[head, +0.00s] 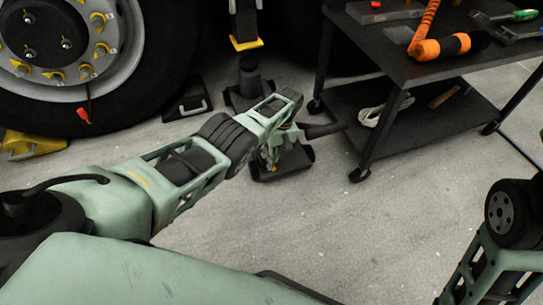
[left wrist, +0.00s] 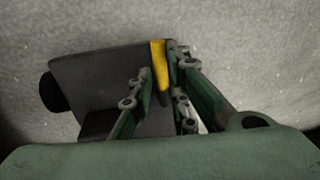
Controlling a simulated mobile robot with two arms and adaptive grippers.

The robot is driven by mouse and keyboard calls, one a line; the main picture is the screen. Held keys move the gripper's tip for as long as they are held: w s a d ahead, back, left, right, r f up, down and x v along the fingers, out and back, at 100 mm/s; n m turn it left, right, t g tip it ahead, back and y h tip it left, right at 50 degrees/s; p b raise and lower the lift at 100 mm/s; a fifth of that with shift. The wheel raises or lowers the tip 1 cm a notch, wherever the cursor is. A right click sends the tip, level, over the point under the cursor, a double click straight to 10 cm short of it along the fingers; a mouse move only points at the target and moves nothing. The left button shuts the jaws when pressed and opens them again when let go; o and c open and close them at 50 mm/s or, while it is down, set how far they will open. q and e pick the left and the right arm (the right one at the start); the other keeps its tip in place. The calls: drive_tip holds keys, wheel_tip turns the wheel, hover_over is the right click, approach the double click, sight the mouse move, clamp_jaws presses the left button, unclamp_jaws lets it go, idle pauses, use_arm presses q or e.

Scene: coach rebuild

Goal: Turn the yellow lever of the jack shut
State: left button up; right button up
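The dark jack (head: 285,165) stands on the floor in the head view, partly hidden behind my left arm. In the left wrist view its dark body (left wrist: 95,75) lies left of the fingers. The yellow lever (left wrist: 159,62) is a short upright strip at the body's right edge. My left gripper (left wrist: 158,68) has a finger on each side of the lever. My right gripper is not in view; only a right arm link shows.
A black two-shelf cart (head: 430,70) with tools stands right of the jack. A large wheel (head: 70,45) and a yellow chock (head: 35,143) are at the left. A dark block (head: 188,100) lies by the wheel. The floor in front (head: 330,225) is clear.

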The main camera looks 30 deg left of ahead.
use_arm(q)
drive_tip(key=o, duration=0.3)
drive_tip(key=shift+w+d, duration=0.1)
drive_tip(key=shift+o, duration=0.2)
wheel_tip(320, 180, up, 12)
drive_tip(key=w+d, duration=0.1)
drive_tip(key=shift+w+d, duration=0.25)
drive_tip(key=shift+w, duration=0.05)
drive_tip(key=shift+f, duration=0.15)
idle(0.3)
